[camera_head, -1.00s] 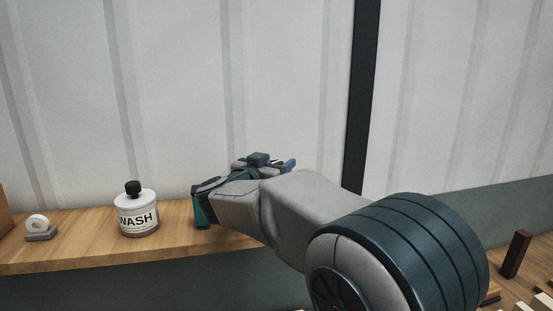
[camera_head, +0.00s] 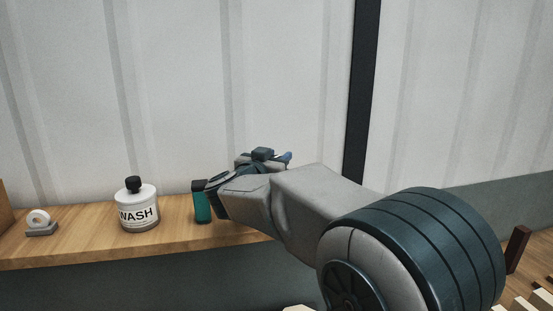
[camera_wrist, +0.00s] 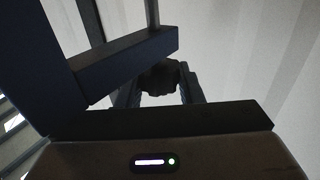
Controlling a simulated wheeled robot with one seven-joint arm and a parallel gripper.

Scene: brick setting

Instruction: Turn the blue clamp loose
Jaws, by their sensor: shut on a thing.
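The blue clamp (camera_head: 288,156) shows in the head view only as a small blue bit beyond my wrist, near the pale wall. The rest of it is hidden by my arm. In the wrist view my gripper (camera_wrist: 160,82) is shut on a dark, rounded, knob-like piece. Dark blue bars (camera_wrist: 125,58) cross the left of that view close to the gripper. The picture is too dark to tell how the piece joins the bars.
A wooden shelf (camera_head: 90,242) runs along the wall. On it stand a white WASH bottle (camera_head: 139,210), a green item with a dark top (camera_head: 202,206), and a white ring on a grey base (camera_head: 40,220). Dark and pale blocks (camera_head: 517,250) lie at the lower right.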

